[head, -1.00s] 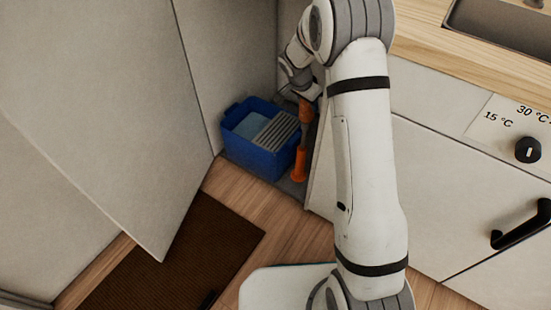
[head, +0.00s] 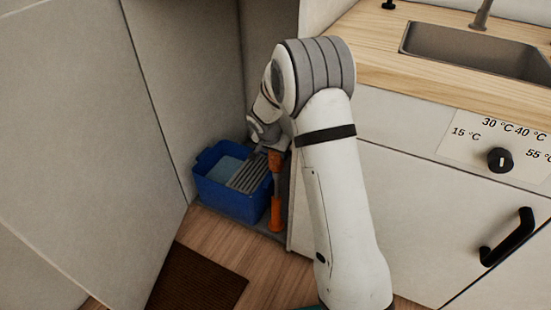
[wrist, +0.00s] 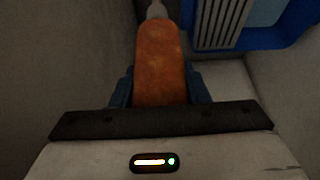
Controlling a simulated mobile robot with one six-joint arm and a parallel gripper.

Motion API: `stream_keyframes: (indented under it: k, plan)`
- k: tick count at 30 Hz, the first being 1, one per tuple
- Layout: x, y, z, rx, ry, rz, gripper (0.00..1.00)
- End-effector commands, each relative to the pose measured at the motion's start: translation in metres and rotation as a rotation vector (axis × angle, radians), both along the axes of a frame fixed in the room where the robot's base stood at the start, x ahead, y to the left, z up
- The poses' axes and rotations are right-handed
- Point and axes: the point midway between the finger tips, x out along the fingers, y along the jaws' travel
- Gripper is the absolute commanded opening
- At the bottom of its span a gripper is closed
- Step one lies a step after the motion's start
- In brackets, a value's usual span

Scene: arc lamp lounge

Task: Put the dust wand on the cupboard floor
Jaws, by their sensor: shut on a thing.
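The dust wand (head: 275,213) stands about upright inside the open cupboard, with orange at both ends and a thin grey shaft between. My gripper (head: 270,151) is shut on its upper orange part. In the wrist view my gripper (wrist: 160,85) has its dark fingers on both sides of the orange part of the dust wand (wrist: 160,58), and the grey shaft shows beyond. The wand's lower end is close over the grey cupboard floor (head: 261,229); I cannot tell whether it touches.
A blue bucket (head: 222,202) with a grey ribbed insert stands on the cupboard floor, just left of the wand. The open cupboard door (head: 85,130) is at left. A counter front (head: 400,190) with a black handle is at right. A brown mat (head: 195,280) lies in front.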

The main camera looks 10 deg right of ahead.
Motion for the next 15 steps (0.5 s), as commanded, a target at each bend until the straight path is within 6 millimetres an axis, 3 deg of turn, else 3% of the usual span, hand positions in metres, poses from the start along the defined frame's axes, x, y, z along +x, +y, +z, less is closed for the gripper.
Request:
stream_keyframes:
  k: [2, 8, 9, 15]
  plan:
    - [0.0006, 0.0004, -0.0093, 0.001, -0.002, 0.000, 0.00]
    - [0.0009, 0.0008, -0.0080, 0.001, -0.003, 0.000, 0.00]
    - [0.0003, 0.0008, -0.0089, 0.001, -0.002, 0.001, 0.44]
    - [0.0004, 0.0010, -0.0087, 0.001, -0.002, 0.001, 0.61]
